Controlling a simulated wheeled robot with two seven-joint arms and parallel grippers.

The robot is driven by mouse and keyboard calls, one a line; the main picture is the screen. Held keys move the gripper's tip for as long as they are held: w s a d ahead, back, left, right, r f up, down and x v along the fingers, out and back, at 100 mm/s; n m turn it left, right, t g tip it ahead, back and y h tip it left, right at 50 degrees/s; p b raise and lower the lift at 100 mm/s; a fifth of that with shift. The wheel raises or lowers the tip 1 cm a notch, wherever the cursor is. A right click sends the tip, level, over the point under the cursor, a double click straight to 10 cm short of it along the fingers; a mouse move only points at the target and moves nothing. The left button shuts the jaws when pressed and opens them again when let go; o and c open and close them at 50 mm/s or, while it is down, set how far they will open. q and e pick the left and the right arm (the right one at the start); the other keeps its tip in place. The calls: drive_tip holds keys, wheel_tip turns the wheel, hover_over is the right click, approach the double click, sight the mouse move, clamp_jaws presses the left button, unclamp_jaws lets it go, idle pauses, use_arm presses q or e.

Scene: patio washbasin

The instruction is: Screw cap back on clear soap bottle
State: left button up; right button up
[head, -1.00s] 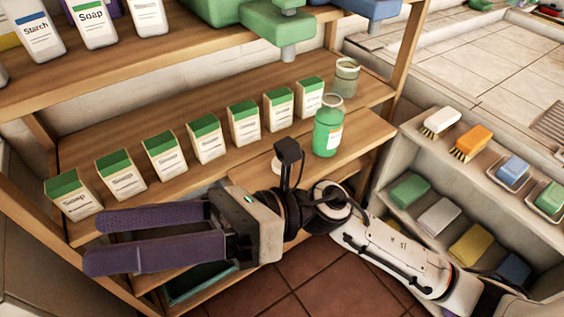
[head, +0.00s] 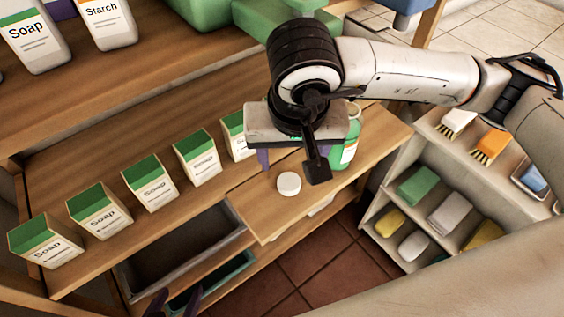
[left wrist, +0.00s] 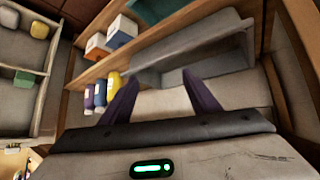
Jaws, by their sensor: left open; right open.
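The clear soap bottle (head: 349,153), with green liquid and a label, stands on the wooden shelf, partly hidden behind my right gripper. The round white cap (head: 289,184) lies on the wooden board left of the bottle, apart from it. My right gripper (head: 293,160) is open above the board, over and behind the cap, with its purple fingers mostly hidden by its body. I cannot tell whether it touches the bottle. My left gripper (head: 173,302) shows only its purple fingertips at the bottom edge. In the left wrist view it (left wrist: 160,79) is open and empty.
A row of green-topped soap cartons (head: 150,183) stands along the shelf to the left. A grey bin (head: 180,252) sits below the shelf. A side rack (head: 400,228) with soap bars and brushes is at right.

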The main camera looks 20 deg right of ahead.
hover_over(289, 181)
drive_tip(key=s, duration=0.2)
drive_tip(key=f, duration=0.4)
drive_tip(key=shift+s+a+f, duration=0.1)
drive_tip(key=shift+a+f, duration=0.05)
drive_tip(key=shift+a, duration=0.05)
drive_tip(key=shift+f, duration=0.3)
use_arm(q)
drive_tip(key=shift+s+f, duration=0.2)
drive_tip(key=shift+s, duration=0.7)
use_arm(e)
drive_tip(key=shift+f, duration=0.1)
drive_tip(key=x, duration=0.5)
drive_tip(key=shift+p, duration=0.4)
use_arm(q)
drive_tip(key=shift+s+g, duration=0.3)
use_arm(e)
drive_tip(key=c, duration=1.1)
